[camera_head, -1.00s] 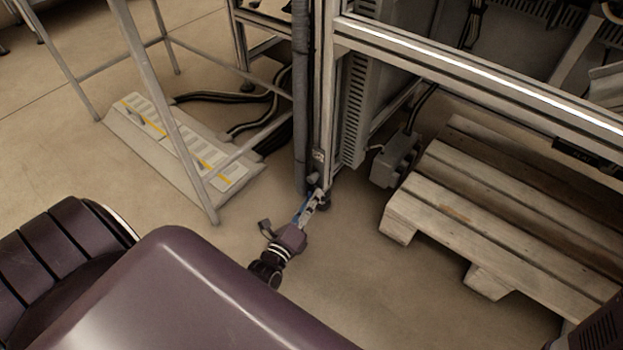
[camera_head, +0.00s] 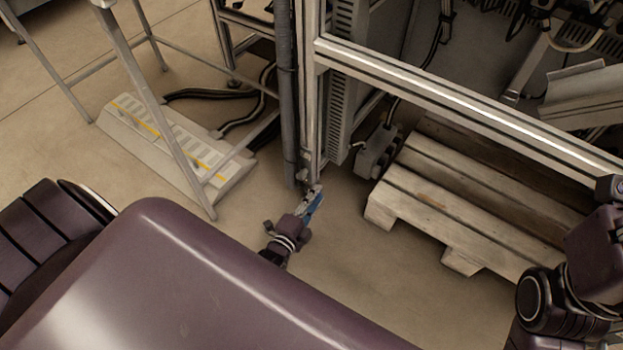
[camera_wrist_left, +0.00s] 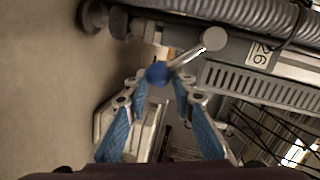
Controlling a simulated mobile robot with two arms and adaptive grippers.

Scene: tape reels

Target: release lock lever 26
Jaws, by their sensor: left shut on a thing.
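Lock lever 26 (camera_wrist_left: 187,56) shows in the left wrist view as a short metal rod with a grey round end and a blue ball knob (camera_wrist_left: 158,73). It sits by the lower end of the frame post, beside a white label reading 26 (camera_wrist_left: 262,53). My left gripper (camera_wrist_left: 160,88) has its blue-padded fingers on either side of the blue knob and is shut on the lever. In the head view my left gripper (camera_head: 314,193) is at the foot of the post, where the lever is too small to make out. My right gripper is not in view.
A wooden pallet (camera_head: 450,205) lies right of the post, with a grey box (camera_head: 378,151) beside it. A white stepped base (camera_head: 170,145) under a metal stand is to the left, with black cables behind.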

